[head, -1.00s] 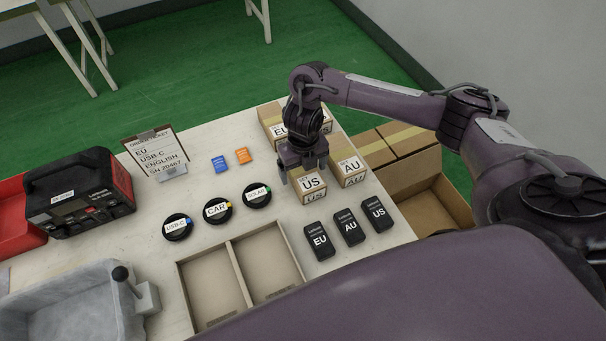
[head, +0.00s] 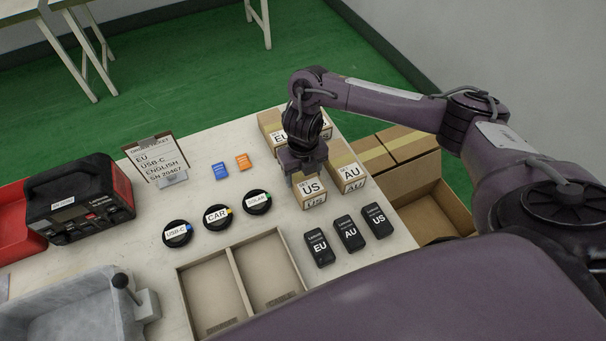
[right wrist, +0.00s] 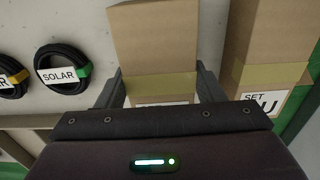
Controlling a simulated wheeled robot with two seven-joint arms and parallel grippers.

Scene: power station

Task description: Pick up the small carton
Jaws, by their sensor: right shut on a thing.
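The small cartons are brown boxes with tan tape and white labels, grouped at the table's right rear. The US carton (head: 312,191) stands at the front of the group, and it fills the middle of the right wrist view (right wrist: 155,45). My right gripper (head: 306,172) comes down over it from above, shut on it with one finger on each side. The AU carton (head: 349,176) stands close to its right; it also shows in the right wrist view (right wrist: 268,50). The EU carton (head: 272,124) stands behind. Another carton is mostly hidden by my right arm. My left gripper is out of view.
Black adapters (head: 348,233) lie in front of the US carton. Coiled cables (head: 217,217) lie to its left, near a divided tray (head: 233,271). An order ticket (head: 157,157) and a power station (head: 78,199) stand further left. Open boxes (head: 433,198) lie beyond the right edge.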

